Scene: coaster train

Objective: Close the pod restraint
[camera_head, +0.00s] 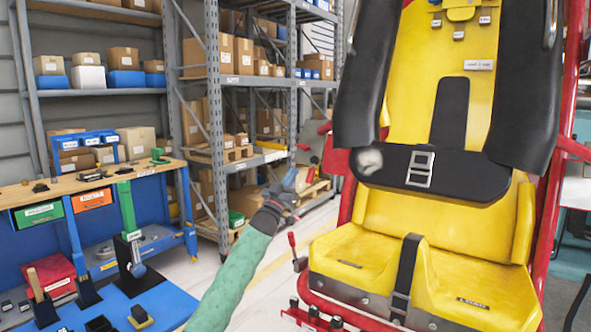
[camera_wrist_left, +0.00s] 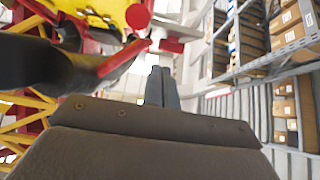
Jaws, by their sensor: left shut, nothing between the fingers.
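The pod (camera_head: 390,212) is a yellow seat in a red frame at the right of the head view. Its restraint is two thick black shoulder pads (camera_head: 371,75) joined by a black cross pad (camera_head: 440,172) with a metal buckle. The cross pad hangs in front of the backrest, well above the seat cushion (camera_head: 370,262), with a clear gap. A black strap (camera_head: 405,275) runs over the cushion. My left gripper (camera_head: 290,178) is left of the pod, apart from the restraint. Its fingers are together and empty in the left wrist view (camera_wrist_left: 162,88). My right gripper is not seen.
A red-knobbed lever (camera_head: 292,243) stands at the pod's left side, near my left forearm. A workbench (camera_head: 110,178) with bins and tools is at the left. Shelves with boxes (camera_head: 243,80) stand behind. Open floor lies between bench and pod.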

